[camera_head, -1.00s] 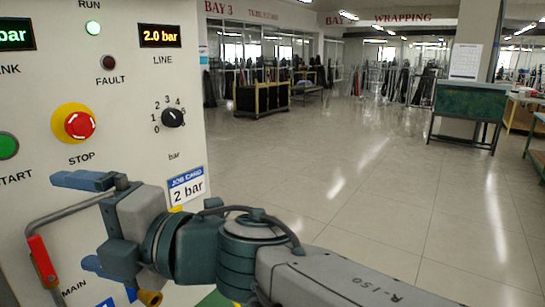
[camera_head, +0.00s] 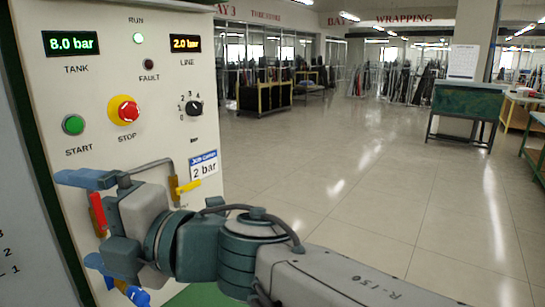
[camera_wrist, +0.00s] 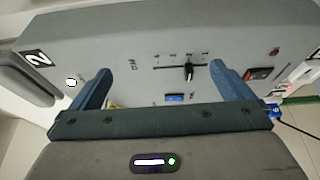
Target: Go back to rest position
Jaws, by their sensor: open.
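My gripper (camera_head: 78,220) is in front of the lower part of a cream control panel (camera_head: 75,105) in the head view. The panel displays read 8.0 bar for TANK and 2.0 bar for LINE, and the RUN lamp (camera_head: 138,38) is lit. A job card (camera_head: 204,166) says 2 bar. My arm hides part of the panel's lower end.
The panel carries a red stop button (camera_head: 124,110), a green start button (camera_head: 73,124), a black dial (camera_head: 194,108) and a yellow lever (camera_head: 188,187). A green desk (camera_head: 466,103) stands at right. Wide tiled floor (camera_head: 350,165) is clear.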

